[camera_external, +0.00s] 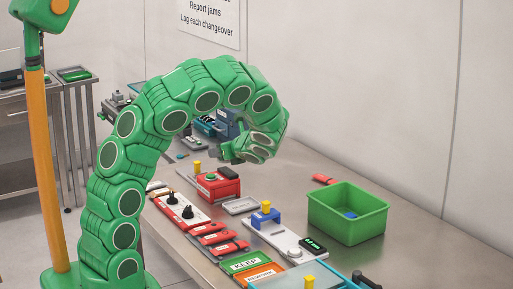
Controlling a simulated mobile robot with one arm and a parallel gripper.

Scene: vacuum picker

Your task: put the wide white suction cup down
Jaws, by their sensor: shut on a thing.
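My gripper (232,153) is at the end of my curled green arm, above the far part of the bench and pointing left. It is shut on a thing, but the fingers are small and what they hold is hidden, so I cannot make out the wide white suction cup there. A small pale round piece (294,251) sits on a long white base by a black display; I cannot tell what it is.
A green bin (347,213) with a blue piece inside stands on the right of the bench (420,246). A red block (218,186), a white tray (240,205), a blue stand (265,217) and KEEP (245,262) and orange plates crowd the front. Bench right of the bin is clear.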

